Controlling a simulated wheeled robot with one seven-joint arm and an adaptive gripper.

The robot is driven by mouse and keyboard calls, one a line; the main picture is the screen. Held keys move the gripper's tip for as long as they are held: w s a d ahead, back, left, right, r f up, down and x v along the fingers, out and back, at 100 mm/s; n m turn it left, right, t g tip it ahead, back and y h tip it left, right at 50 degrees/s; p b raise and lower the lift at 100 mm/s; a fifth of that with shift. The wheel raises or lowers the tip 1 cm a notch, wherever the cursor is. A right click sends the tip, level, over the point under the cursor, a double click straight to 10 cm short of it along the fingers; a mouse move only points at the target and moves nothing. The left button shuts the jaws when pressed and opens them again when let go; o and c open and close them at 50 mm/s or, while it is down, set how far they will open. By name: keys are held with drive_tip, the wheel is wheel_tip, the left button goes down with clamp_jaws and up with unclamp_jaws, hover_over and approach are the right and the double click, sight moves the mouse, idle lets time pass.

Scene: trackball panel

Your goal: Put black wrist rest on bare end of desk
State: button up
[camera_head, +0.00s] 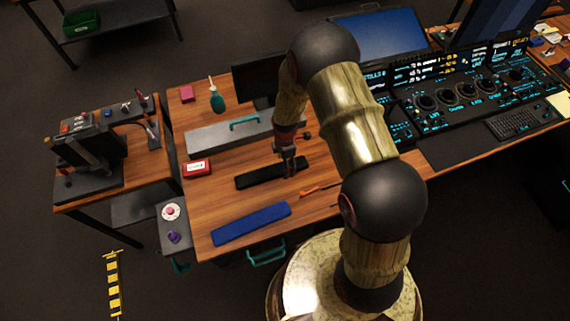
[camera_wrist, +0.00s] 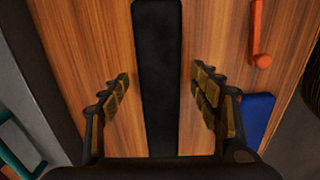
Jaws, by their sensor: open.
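The black wrist rest (camera_head: 262,176) is a long, flat black bar lying on the wooden desk (camera_head: 225,200). In the wrist view the wrist rest (camera_wrist: 157,80) runs lengthwise between the open fingers of my gripper (camera_wrist: 160,100). Wood shows between the rest and each finger, so they look apart from it. In the head view my gripper (camera_head: 287,160) points down over the rest's right part and hides a little of it. A blue bar (camera_head: 251,223) lies nearer the desk's front edge, and its end shows in the wrist view (camera_wrist: 256,116).
Behind the rest stands a long grey box (camera_head: 225,138) with a teal handle. A red box (camera_head: 197,168) lies to the left. An orange-handled tool (camera_head: 318,188) lies to the right and shows in the wrist view (camera_wrist: 259,40). Bare wood lies between the two bars.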

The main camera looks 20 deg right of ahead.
drive_tip(key=s+r+m+t+p, duration=0.15)
drive_tip(key=r+m, duration=0.25)
drive_tip(key=r, duration=1.3)
drive_tip(key=s+r+m+t, duration=0.1)
drive_tip(key=s+r+m, duration=0.2)
drive_tip(key=r, duration=1.4)
drive_tip(key=s+r+m+t, duration=0.3)
drive_tip(key=s+r+m, duration=0.8)
drive_tip(key=s+r, duration=0.3)
drive_tip(key=s, duration=0.3)
drive_tip(key=shift+s+a, duration=0.3)
drive_tip(key=shift+a, duration=0.05)
